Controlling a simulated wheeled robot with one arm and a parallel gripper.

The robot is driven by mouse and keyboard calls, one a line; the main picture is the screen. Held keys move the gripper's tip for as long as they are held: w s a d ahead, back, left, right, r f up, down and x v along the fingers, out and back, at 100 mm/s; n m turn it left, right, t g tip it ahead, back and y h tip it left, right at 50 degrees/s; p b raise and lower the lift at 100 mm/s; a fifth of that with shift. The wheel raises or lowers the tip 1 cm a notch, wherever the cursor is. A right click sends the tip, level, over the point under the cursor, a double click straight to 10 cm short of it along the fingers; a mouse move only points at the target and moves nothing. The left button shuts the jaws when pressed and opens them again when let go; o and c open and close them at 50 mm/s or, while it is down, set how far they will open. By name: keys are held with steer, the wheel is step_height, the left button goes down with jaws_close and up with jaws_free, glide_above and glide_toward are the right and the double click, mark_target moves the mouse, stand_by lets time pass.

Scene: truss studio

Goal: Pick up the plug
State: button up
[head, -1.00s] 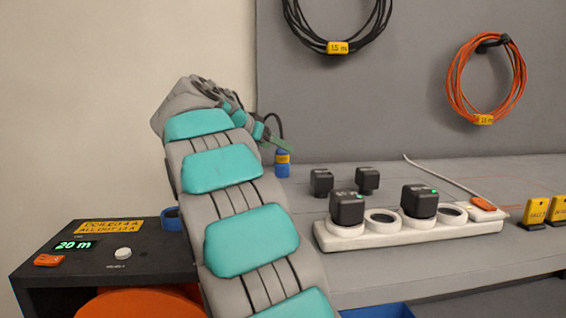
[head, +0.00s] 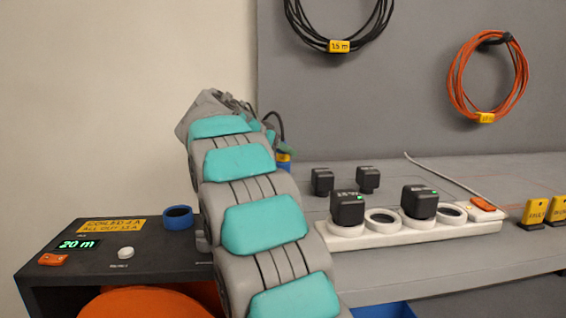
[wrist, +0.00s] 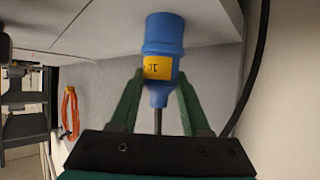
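The plug (wrist: 164,35) is blue with a yellow label and a dark cable at its narrow end. In the wrist view it sits between the two green fingers of my gripper (wrist: 160,78). In the head view, only part of the plug (head: 284,167) shows at the left end of the bench, behind my arm. My gripper is mostly hidden there, with a bit of green finger beside the plug.
A white power strip (head: 470,230) with black adapters lies on the bench (head: 400,265), and two more black adapters (head: 322,181) stand behind it. A dark reel box (head: 150,255) with a blue-rimmed socket (head: 178,218) stands at left. Coiled cables hang on the grey wall.

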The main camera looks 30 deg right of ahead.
jaws_close()
steer(key=shift+r, duration=0.15)
stand_by(0.4)
